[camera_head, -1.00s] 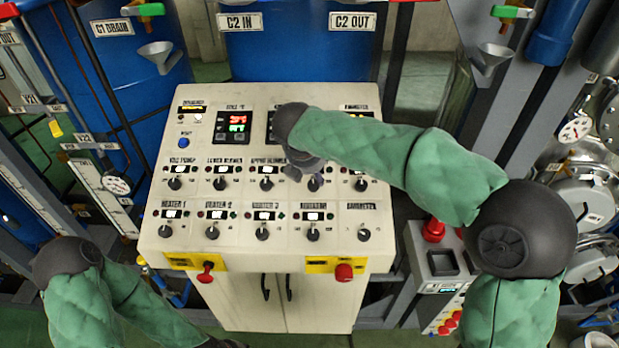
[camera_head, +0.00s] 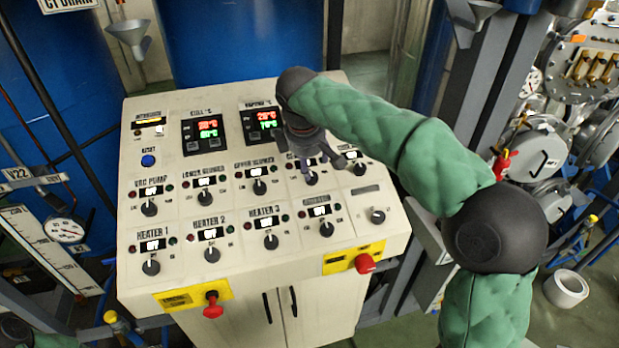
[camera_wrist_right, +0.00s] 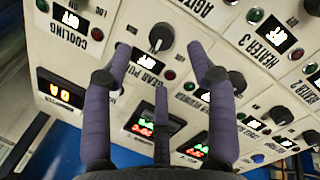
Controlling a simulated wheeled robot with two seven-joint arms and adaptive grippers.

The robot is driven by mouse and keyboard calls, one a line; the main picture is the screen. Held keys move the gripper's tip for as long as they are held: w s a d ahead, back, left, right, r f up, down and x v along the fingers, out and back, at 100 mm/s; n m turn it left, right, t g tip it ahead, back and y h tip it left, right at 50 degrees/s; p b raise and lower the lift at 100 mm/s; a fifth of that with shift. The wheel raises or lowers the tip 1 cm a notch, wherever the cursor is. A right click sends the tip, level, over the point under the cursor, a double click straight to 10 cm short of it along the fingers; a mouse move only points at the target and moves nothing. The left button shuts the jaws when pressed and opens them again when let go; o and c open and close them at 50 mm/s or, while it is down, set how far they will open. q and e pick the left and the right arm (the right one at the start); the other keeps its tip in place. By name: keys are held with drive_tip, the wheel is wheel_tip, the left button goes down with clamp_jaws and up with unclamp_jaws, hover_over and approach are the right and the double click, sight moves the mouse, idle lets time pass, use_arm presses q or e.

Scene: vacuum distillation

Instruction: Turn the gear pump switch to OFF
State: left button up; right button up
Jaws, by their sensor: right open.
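The gear pump switch (camera_wrist_right: 160,37) is a round black knob on the cream control panel, beside its "GEAR PUMP" label in the right wrist view. In the head view the knob (camera_head: 311,178) sits in the upper row of switches, partly behind my gripper. My right gripper (camera_wrist_right: 159,52) is open over the panel, with the knob in line with the gap between its fingers. I see no contact with the knob. In the head view the right gripper (camera_head: 322,164) hangs over this switch.
The cooling display (camera_wrist_right: 70,19) and several similar knobs lie close around, among them heater 3 (camera_head: 271,242). Red emergency buttons (camera_head: 213,306) (camera_head: 365,263) stick out at the panel's front edge. Temperature displays (camera_head: 201,135) are at the back.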

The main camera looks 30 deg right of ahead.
sight(312, 177)
drive_tip(key=b+x, duration=0.1)
drive_tip(key=x, duration=0.6)
drive_tip(key=shift+w+a+f, duration=0.1)
drive_tip(key=shift+w+f, duration=0.05)
drive_tip(key=shift+f, duration=0.05)
